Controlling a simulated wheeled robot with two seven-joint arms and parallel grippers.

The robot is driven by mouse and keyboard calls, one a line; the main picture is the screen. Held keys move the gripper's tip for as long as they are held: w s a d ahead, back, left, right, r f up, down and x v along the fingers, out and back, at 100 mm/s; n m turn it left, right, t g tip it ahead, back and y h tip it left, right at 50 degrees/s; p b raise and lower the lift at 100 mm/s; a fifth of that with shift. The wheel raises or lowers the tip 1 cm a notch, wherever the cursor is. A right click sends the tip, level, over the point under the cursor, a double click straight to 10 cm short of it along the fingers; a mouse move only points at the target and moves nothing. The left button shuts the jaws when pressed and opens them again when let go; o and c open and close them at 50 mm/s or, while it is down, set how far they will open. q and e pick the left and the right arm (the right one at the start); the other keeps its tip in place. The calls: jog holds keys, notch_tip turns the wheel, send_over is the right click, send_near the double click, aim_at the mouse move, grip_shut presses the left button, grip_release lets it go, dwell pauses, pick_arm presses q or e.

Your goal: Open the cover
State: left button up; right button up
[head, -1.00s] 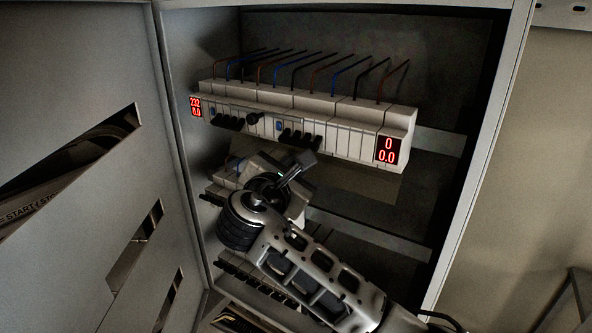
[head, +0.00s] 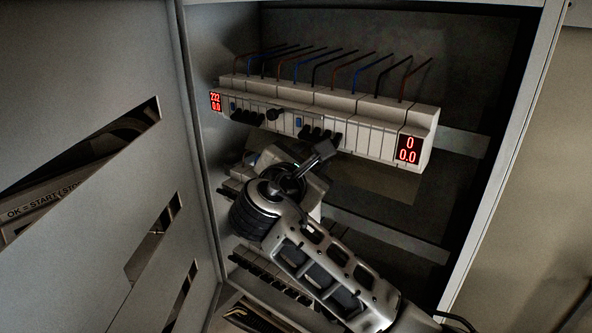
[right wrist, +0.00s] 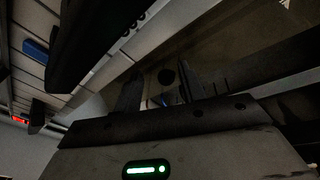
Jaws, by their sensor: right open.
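A grey panel (head: 95,175) with several slots stands at the left in the head view and looks like the cover. It is swung out beside the cabinet's left edge, so the inside of the cabinet shows. No gripper touches the panel. My right gripper (head: 318,155) is inside the cabinet, just below the upper breaker row (head: 330,118). It is open and I see nothing held in it. The right wrist view shows dark gripper parts close to the breaker row (right wrist: 75,75); contact cannot be told. My left gripper is in no view.
Breakers of a lower row (head: 275,275) are partly hidden behind my right arm. The cabinet's right frame edge (head: 503,155) stands right of the arm. Thin coloured wires (head: 330,62) rise above the upper row. The back right of the cabinet is bare.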

jog(key=b+v, duration=0.2)
jog(key=v, duration=1.3)
jog(key=shift+s, duration=0.25)
